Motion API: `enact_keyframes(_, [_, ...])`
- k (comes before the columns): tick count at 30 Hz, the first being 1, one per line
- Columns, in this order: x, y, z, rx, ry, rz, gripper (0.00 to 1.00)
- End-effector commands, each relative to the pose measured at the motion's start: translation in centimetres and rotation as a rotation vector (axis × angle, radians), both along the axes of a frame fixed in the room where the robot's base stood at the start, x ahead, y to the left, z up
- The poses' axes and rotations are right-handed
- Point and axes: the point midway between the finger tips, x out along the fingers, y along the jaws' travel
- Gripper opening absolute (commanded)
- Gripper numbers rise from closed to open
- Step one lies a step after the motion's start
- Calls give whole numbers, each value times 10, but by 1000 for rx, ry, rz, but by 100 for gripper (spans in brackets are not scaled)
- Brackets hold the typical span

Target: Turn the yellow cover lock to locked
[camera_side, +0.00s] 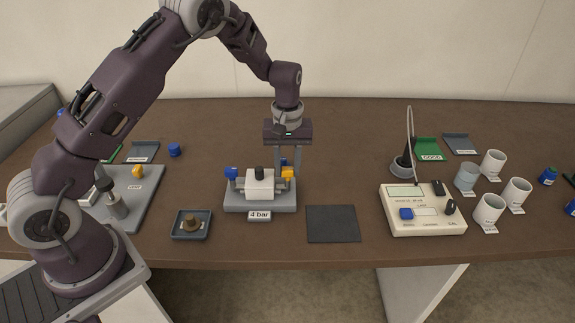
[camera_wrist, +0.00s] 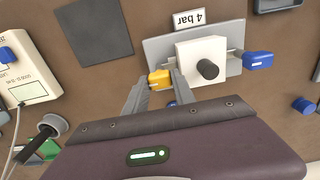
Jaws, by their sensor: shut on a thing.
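The yellow cover lock (camera_side: 287,174) is on the right side of the white block (camera_side: 260,184), which sits on a grey base labelled "4 bar". In the wrist view the yellow cover lock (camera_wrist: 160,79) shows between the fingertips, left of the white block (camera_wrist: 203,58). My gripper (camera_side: 287,170) points straight down and is shut on the yellow cover lock; the wrist view also shows my gripper (camera_wrist: 161,84) there. The fingers hide part of the lock, and I cannot read its locked or unlocked position.
Blue handles (camera_side: 231,173) sit beside the block. A small tray (camera_side: 192,224) with a brown part is to its left, a dark mat (camera_side: 333,223) to its right. A grey board (camera_side: 130,190) with another yellow piece (camera_side: 138,171) lies further left. A cream meter (camera_side: 422,211) and several white cups stand right.

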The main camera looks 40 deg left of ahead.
Motion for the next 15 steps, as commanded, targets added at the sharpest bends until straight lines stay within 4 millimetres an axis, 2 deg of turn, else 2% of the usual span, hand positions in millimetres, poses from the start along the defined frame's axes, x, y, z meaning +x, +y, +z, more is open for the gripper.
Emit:
enact_keyframes(13, [2,0,1,0,-6,11,0])
enact_keyframes(14, [2,0,1,0,-6,11,33])
enact_keyframes(15, [1,0,1,0,-6,11,41])
